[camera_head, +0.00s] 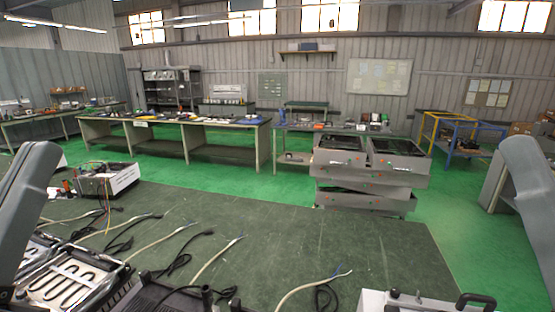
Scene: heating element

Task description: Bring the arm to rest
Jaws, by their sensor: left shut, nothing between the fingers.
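My left arm (30,205) comes down along the left edge, its grey link sloping to the lower left corner. My left gripper is shut and empty, low at that corner; its fingertips are hard to make out. A metal-framed unit with a dark looping heating element (72,278) lies on the dark green table (360,240) at the lower left, right of the arm link. My right arm (530,190) shows as a grey link at the right edge; its gripper is outside the picture.
Several cables (215,262) with bare ends lie across the table's front. A white box with wires (105,180) stands at the left. A black ribbed housing (150,298) and a white case with a black handle (425,300) are cut by the bottom edge.

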